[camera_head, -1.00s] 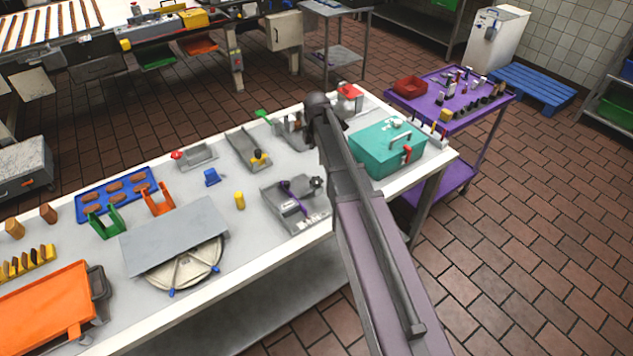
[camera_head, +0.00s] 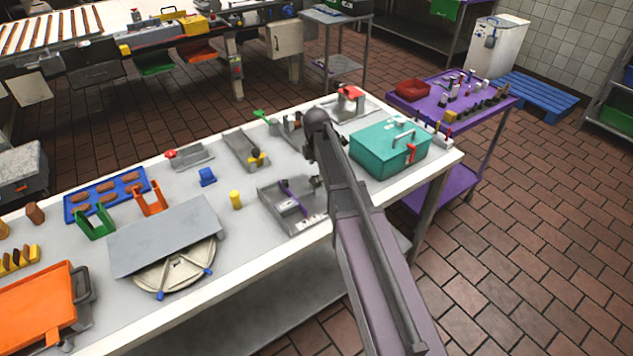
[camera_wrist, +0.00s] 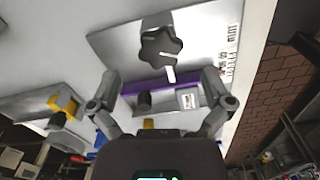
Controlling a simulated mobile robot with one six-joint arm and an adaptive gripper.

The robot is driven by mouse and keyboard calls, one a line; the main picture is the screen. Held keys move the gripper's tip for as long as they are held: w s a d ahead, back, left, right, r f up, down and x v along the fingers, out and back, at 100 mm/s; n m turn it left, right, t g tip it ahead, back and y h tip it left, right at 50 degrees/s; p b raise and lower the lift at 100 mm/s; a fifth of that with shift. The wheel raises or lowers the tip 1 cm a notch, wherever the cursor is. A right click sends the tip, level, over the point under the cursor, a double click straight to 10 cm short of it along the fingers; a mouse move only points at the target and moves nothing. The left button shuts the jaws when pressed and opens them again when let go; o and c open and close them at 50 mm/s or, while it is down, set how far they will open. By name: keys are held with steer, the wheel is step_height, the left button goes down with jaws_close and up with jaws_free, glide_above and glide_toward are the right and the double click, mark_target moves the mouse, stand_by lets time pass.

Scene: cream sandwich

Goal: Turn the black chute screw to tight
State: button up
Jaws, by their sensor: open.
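A white mark lies just below the knob on the plate. In the head view the grey chute (camera_head: 268,200) with a purple strip stands near the table's front edge, and the knob is mostly hidden by my arm. My gripper (camera_wrist: 160,78) is open and empty. Its two fingers are spread wide, with the knob between and beyond them, apart from both. The gripper itself is not clear in the head view.
A teal box (camera_head: 380,158) stands right of the chute. A yellow cylinder (camera_head: 236,200) and a blue piece (camera_head: 207,177) stand to its left. Another grey chute (camera_head: 240,148) with a yellow-and-black part lies behind. A purple cart (camera_head: 484,118) is beyond the table.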

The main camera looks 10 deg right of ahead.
mark_target(316, 179)
steer(key=shift+f+b, duration=1.2)
steer(key=shift+f, duration=0.3)
steer(key=c, duration=1.1)
